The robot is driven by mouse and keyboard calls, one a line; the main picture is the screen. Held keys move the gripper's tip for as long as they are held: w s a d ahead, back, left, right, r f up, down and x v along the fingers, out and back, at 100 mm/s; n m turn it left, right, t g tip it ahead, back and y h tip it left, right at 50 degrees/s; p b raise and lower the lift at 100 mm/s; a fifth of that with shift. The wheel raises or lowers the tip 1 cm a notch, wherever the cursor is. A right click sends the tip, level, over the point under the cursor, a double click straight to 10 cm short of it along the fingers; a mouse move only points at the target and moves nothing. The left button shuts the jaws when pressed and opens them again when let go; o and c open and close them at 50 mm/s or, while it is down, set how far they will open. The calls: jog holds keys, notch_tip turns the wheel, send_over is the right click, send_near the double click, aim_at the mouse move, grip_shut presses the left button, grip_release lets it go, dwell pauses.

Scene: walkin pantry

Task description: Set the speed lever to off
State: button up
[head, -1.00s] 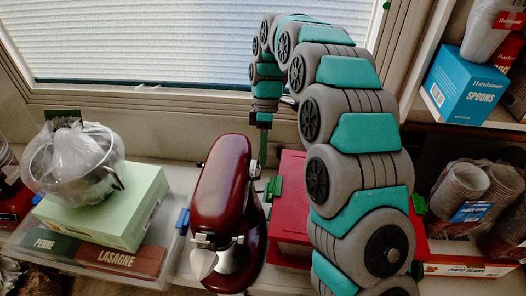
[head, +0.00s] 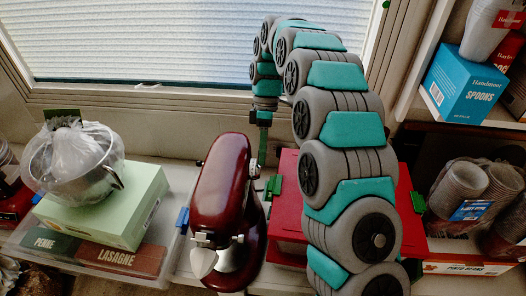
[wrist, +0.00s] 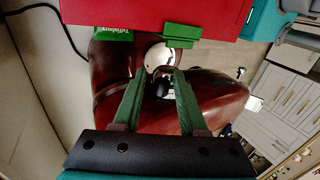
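The dark red stand mixer (head: 220,185) stands on the counter in the head view. Its red body (wrist: 215,105) fills the middle of the wrist view, with a silver round part (wrist: 158,56). A small black part (wrist: 162,88), possibly the speed lever, shows between my fingers; its setting cannot be read. My gripper (wrist: 160,75) has two green fingers standing apart, pointing at this part of the mixer. I cannot tell whether they touch it. In the head view my gripper (head: 262,155) is just right of the mixer head, with its tips partly hidden.
A red box (head: 288,215) with green clips is close on the mixer's right. On the left, a green box (head: 110,215) carries a bagged metal pot (head: 75,165), above a clear bin (head: 165,255). A window stands behind. Shelves with a blue spoons box (head: 466,85) are on the right.

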jog(key=shift+o, duration=0.7)
jog(key=shift+r, duration=0.2)
